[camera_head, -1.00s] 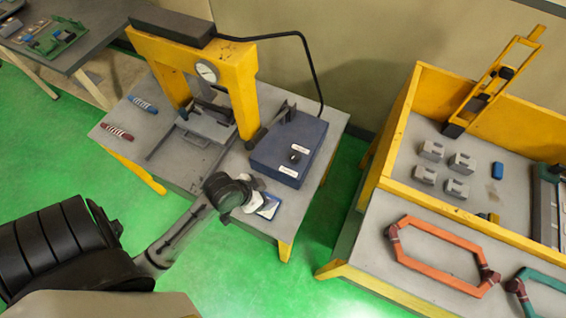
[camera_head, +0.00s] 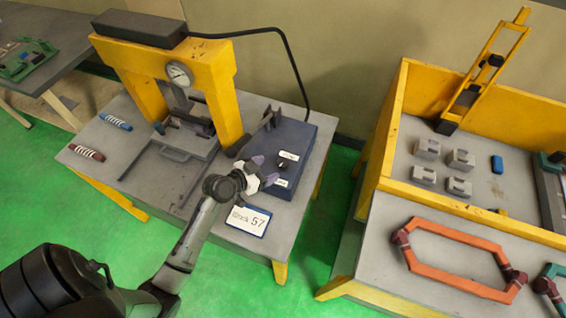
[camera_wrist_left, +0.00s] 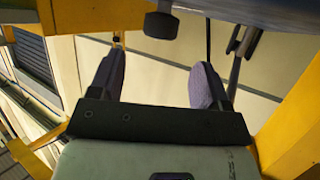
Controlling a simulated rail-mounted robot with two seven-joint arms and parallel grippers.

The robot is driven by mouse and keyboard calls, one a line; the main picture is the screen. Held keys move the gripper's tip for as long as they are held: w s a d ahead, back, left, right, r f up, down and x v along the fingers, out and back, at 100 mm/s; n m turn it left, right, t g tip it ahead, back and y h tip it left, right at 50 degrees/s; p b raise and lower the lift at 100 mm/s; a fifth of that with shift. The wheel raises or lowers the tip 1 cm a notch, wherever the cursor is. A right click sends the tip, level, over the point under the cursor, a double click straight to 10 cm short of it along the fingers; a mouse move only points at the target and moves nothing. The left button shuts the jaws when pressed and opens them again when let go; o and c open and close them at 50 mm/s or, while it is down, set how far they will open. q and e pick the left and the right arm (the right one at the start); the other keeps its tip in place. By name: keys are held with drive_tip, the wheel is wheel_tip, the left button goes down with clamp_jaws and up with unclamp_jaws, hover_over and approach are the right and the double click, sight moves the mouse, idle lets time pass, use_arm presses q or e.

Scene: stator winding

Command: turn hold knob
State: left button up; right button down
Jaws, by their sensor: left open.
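The dark blue control box (camera_head: 301,139) stands on the right side of the press table. Its black knob (camera_head: 282,163) sits between two white labels on its face. My left gripper (camera_head: 266,172) is at the lower left of the box, close to the knob. In the left wrist view its two purple-grey fingers (camera_wrist_left: 159,82) are apart, with nothing between them. The dark knob (camera_wrist_left: 161,24) shows there above the gap between the fingers, apart from both, with the box's surface (camera_wrist_left: 262,8) at the top edge. My right gripper is not in view.
A yellow press (camera_head: 218,85) with a gauge stands left of the box. A black cable arches over the box. A white card (camera_head: 248,220) lies by the table's front edge. A yellow-walled bench (camera_head: 440,186) with several grey blocks stands to the right, across a gap.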

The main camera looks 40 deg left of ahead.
sight(281, 164)
use_arm(q)
drive_tip(key=x, duration=0.7)
drive_tip(key=shift+w+d+f, duration=0.1)
drive_tip(key=shift+w+f, duration=0.1)
drive_tip(key=shift+w, duration=0.05)
drive_tip(key=shift+c, duration=0.4)
drive_tip(key=c, duration=0.8)
drive_tip(key=n+y+p, duration=0.2)
drive_tip(key=p, duration=0.1)
drive_tip(key=shift+r+p, duration=0.25)
drive_tip(key=shift+p, duration=0.05)
drive_tip(key=shift+c, duration=0.2)
drive_tip(key=shift+f+n+y+p, duration=0.2)
drive_tip(key=shift+n+y+p, duration=0.3)
drive_tip(key=shift+y, duration=0.3)
